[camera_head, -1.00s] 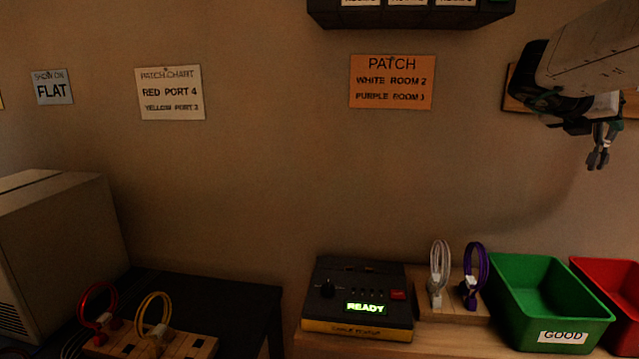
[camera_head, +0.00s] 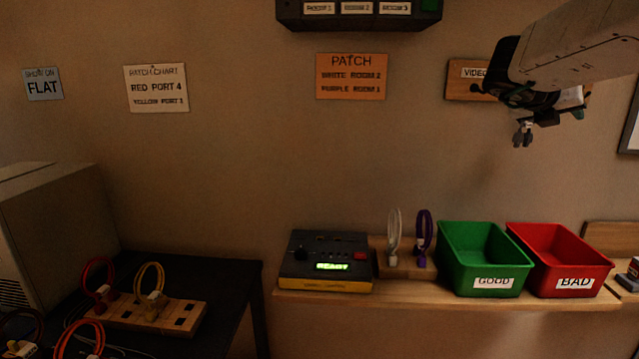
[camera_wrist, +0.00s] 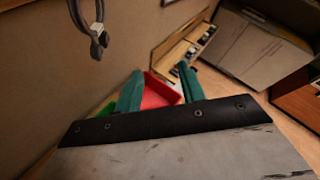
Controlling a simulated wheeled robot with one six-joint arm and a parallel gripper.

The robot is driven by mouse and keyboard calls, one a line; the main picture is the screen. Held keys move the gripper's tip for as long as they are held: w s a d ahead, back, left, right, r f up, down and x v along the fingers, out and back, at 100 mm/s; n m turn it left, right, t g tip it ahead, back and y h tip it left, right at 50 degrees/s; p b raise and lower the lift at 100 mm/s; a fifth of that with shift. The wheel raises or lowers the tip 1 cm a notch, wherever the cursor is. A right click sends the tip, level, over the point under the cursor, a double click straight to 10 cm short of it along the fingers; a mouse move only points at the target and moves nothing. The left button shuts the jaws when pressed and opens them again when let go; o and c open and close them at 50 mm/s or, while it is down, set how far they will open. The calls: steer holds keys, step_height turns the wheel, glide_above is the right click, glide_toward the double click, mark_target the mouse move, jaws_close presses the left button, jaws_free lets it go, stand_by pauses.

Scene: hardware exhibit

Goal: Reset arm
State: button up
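My arm reaches in from the upper right of the head view, and my gripper (camera_head: 523,135) hangs in the air in front of the wall, above the green and red bins. In the wrist view its two green fingers (camera_wrist: 160,92) stand apart with nothing between them; the red bin shows far beyond them. The gripper touches nothing.
A cable tester (camera_head: 325,262) reading READY, a white cable (camera_head: 394,238), a purple cable (camera_head: 424,240), a green GOOD bin (camera_head: 512,283) and a red BAD bin (camera_head: 590,283) stand on a wooden shelf (camera_head: 400,298). A dark table (camera_head: 225,290) with cables is lower left.

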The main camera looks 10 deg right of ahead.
steer(key=w+a+n+t+y, duration=0.5)
steer(key=w+a+n+t, duration=0.35)
steer(key=n, duration=0.65)
steer(key=s+a+f+n+g+y, duration=0.1)
steer(key=s+a+f+n+y, duration=0.35)
steer(key=a+n, duration=0.45)
steer(key=s+a+f+n+g+y, duration=0.1)
steer(key=s+a+f+n+y, duration=0.4)
steer(key=a+n, duration=0.45)
steer(key=s+a+f+n+g, duration=0.1)
steer(key=s+f+n+g, duration=0.4)
steer(key=s, duration=0.7)
steer(key=s+f+n+g+h, duration=0.1)
steer(key=s+f+n+g, duration=0.3)
steer(key=s, duration=0.9)
step_height(320, 180, down, 5)
steer(key=n, duration=0.3)
steer(key=shift+s+a+r+g, duration=0.15)
steer(key=shift+s+a+g, duration=0.1)
steer(key=shift+a+g, duration=0.15)
steer(key=shift+a+h, duration=0.15)
steer(key=shift+h, duration=0.1)
